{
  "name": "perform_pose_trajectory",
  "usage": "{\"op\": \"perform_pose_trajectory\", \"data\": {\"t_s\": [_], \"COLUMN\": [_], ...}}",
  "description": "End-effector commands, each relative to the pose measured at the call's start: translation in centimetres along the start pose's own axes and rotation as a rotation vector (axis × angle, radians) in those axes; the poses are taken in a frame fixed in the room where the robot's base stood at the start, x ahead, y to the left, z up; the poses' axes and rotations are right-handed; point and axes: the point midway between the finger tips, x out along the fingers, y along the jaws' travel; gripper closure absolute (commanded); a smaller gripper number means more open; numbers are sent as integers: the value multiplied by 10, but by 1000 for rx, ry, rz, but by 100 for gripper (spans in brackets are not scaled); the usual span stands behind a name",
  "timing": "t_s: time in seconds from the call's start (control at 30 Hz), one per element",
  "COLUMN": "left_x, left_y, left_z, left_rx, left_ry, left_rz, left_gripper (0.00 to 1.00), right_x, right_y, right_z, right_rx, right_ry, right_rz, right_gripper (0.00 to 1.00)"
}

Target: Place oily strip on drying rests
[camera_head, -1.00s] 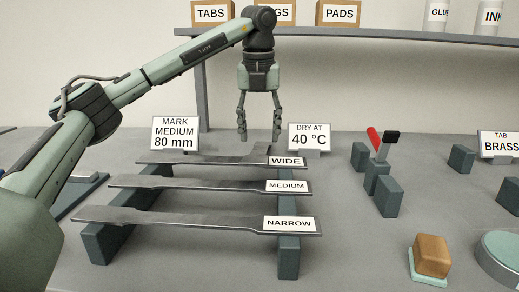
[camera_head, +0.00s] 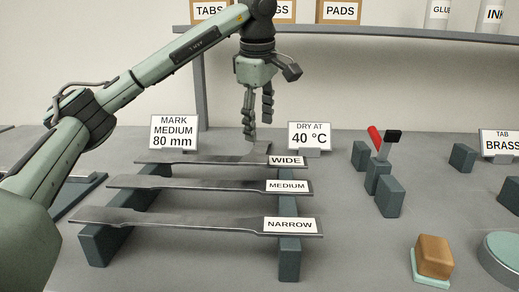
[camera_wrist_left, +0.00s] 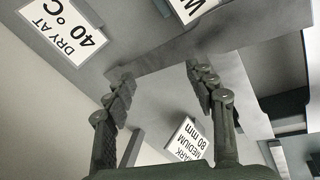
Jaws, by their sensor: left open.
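Three grey metal strips lie across two dark rest bars (camera_head: 100,245): the wide strip (camera_head: 200,161) at the back, the medium strip (camera_head: 200,185) in the middle and the narrow strip (camera_head: 180,222) in front. Each has a name label at its right end. My left gripper (camera_head: 258,125) is open and empty, pointing down just behind the wide strip's right part. Which strip is oily cannot be told. My right gripper is not in view.
Signs "MARK MEDIUM 80 mm" (camera_head: 174,132) and "DRY AT 40 °C" (camera_head: 309,135) stand behind the rests. To the right are dark blocks (camera_head: 390,197) with a red-handled tool (camera_head: 375,138), and a wooden block (camera_head: 434,256). A shelf (camera_head: 380,33) with boxes is behind.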

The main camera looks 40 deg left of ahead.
Motion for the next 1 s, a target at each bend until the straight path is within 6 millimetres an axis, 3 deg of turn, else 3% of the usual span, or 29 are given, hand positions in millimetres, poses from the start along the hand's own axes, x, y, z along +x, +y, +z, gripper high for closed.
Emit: {"op": "perform_pose_trajectory", "data": {"t_s": [0.2,0.4,0.57,1.0], "left_x": [4,4,11,69], "left_y": [-8,-12,-12,-7], "left_z": [4,5,6,3], "left_rx": [705,1076,1156,1154], "left_ry": [38,71,78,77], "left_rz": [45,60,62,59], "left_gripper": [45,45,45,45], "right_x": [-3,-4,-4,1], "right_y": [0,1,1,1], "right_z": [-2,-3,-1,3], "right_rx": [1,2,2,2], "right_ry": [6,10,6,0], "right_rz": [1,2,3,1], "right_gripper": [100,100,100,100]}}
